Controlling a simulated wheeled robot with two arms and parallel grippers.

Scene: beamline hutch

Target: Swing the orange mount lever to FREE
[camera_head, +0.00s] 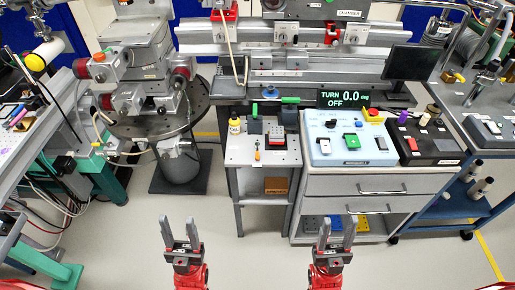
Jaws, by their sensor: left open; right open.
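A small orange, upright lever-like piece (257,151) stands at the front of the small grey table (236,155). It is too small for me to read any FREE marking or be sure that it is the mount lever. An orange knob (99,57) also shows on the grey stage assembly at the left. My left gripper (178,222) is open and empty, low in the view over the floor. My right gripper (337,222) is open and empty, in front of the drawer cabinet. Both are well apart from these orange parts.
A display (344,99) reads "TURN 0.0 OFF". The floor in front is clear.

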